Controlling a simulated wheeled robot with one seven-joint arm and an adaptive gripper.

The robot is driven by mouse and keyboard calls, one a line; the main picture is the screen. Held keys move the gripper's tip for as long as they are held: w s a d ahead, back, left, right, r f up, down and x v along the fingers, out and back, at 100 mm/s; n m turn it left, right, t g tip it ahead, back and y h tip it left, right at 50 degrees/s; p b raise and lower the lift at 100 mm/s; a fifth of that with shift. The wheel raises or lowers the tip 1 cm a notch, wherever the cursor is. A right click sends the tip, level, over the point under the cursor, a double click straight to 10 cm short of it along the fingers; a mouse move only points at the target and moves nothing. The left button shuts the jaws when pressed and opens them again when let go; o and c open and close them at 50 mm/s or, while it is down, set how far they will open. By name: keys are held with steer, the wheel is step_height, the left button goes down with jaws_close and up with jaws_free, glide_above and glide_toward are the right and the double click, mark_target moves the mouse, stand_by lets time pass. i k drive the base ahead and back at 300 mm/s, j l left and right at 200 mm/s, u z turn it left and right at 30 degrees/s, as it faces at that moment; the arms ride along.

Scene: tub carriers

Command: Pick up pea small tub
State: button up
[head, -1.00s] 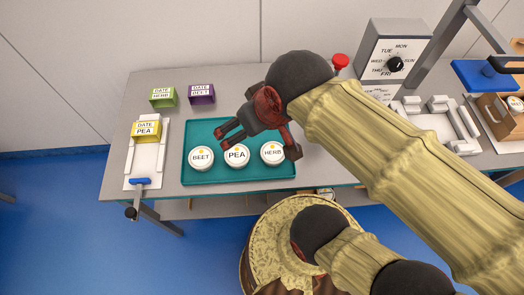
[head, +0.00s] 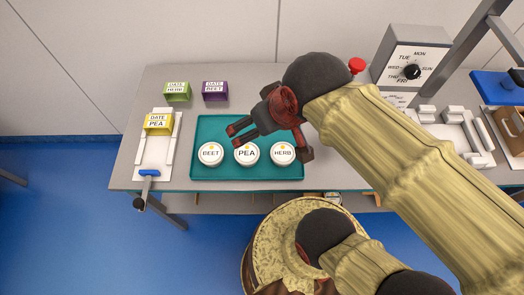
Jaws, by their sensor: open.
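The pea small tub (head: 246,155) is a round white tub with PEA on its lid and a small yellow mark. My gripper (head: 235,136) is open and empty, with dark red fingers pointing left. In the picture its fingers appear just above the beet and pea tubs; its height over the tray I cannot tell.
A yellow DATE PEA carrier (head: 158,123) sits on a white fixture at the left. Green (head: 176,91) and purple (head: 214,91) carriers stand behind the tray. A day dial (head: 412,71), a red button (head: 357,65) and a white fixture (head: 455,137) are on the right.

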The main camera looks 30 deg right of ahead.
mark_target(247, 156)
steer(key=k+j+z, duration=0.2)
steer(key=j+z, duration=0.15)
steer(key=k+j+z, duration=0.3)
steer(key=j, duration=0.25)
steer(key=k+j+z, duration=0.2)
steer(key=j+z, duration=0.15)
steer(key=j, duration=0.1)
